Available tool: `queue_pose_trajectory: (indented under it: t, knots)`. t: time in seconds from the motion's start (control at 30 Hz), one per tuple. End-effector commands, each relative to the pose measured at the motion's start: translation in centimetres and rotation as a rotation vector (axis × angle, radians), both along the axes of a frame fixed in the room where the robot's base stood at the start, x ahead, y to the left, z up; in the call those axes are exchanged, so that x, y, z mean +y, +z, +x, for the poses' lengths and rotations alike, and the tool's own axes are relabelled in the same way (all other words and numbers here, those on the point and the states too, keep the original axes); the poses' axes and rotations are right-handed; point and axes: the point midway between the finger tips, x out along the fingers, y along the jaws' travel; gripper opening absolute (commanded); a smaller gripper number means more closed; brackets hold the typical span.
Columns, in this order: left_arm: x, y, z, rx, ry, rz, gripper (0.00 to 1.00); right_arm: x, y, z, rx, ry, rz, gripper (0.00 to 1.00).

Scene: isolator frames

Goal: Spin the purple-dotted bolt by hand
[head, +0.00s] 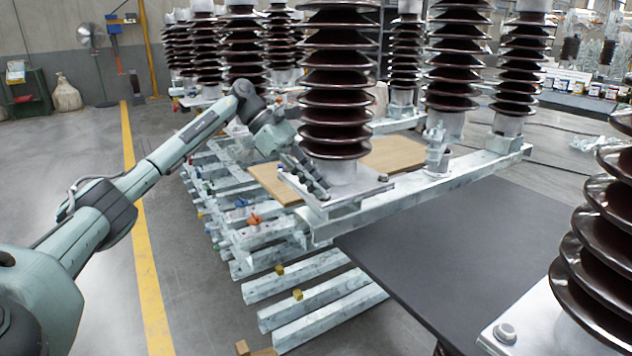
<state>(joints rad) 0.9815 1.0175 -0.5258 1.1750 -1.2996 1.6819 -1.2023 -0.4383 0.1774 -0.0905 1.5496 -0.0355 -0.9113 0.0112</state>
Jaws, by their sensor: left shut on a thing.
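My left arm reaches in from the left, and its dark gripper (318,190) is at the left corner of the base plate (352,192) under the central brown insulator (335,90). The fingers point down toward the plate and are shut on a bolt there. The fingers hide this bolt, and no purple dot can be made out. Another bolt (505,333) with a grey hexagonal head sits on the near right base plate (535,315); no purple dot shows on it. My right gripper is out of view.
Several more insulators (455,60) stand on the pale steel frame (440,185) behind. A wooden board (395,153) lies on the frame. Stacked pale beams (300,290) fill the floor below the gripper. A dark flat panel (450,240) lies at right. Open floor is at left.

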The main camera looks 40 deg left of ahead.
Motion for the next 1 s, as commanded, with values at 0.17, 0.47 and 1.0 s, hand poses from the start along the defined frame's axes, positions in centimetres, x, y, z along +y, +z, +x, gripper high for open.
queue_pose_trajectory:
  t: [0.17,0.47,1.0]
  knots:
    - [0.1,0.1,0.0,-0.002,0.002,0.002,0.0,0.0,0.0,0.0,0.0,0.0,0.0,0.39]
    - [0.0,0.0,0.0,0.0,0.002,0.001,0.39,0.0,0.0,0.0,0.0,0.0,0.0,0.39]
    - [3.5,3.7,-0.9,-0.004,0.005,0.0,0.39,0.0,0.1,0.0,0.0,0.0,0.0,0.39]
